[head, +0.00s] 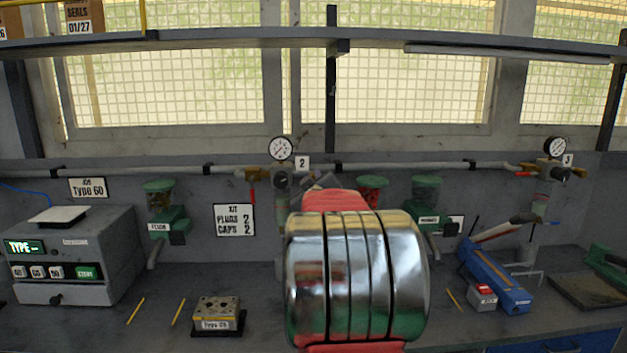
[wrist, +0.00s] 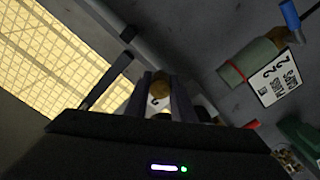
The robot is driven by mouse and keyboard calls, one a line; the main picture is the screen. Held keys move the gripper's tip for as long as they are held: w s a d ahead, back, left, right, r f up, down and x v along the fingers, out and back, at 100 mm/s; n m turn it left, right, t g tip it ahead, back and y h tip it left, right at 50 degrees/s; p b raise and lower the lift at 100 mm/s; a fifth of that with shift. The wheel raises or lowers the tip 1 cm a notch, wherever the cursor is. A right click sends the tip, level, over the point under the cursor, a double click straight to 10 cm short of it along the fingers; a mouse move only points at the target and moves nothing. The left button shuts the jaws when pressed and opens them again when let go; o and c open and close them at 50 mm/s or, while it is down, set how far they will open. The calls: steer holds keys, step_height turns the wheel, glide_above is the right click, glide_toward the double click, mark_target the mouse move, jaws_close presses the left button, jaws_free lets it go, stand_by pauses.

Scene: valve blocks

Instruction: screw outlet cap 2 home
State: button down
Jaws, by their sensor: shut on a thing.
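In the wrist view my gripper (wrist: 165,82) has its two grey fingers close together, on either side of a small brass-coloured piece (wrist: 160,87). It looks like outlet cap 2, but the fingers hide most of it, and its thread and seating cannot be seen. In the head view, outlet station 2 on the wall pipe shows a round gauge (head: 280,148), a "2" label (head: 302,163) and a brass valve (head: 258,174) with a red handle. My own arm covers the area just below the station, so the cap is hidden there.
A grey tester box (head: 70,256) stands at the left of the bench. A metal valve block (head: 216,312) sits on a dark pad nearby. Green dispensers (head: 164,220) line the wall. A blue tool (head: 495,275) lies at the right. A shelf (head: 230,40) runs overhead.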

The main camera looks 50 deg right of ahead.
steer(key=shift+a+f, duration=0.1)
steer(key=m, duration=1.1)
steer(key=shift+f+m, duration=0.1)
steer(key=shift+m, duration=0.3)
steer(key=m, duration=0.5)
steer(key=shift+m, duration=0.3)
steer(key=m, duration=0.5)
steer(key=shift+f+m, duration=0.15)
steer(key=shift+m, duration=0.25)
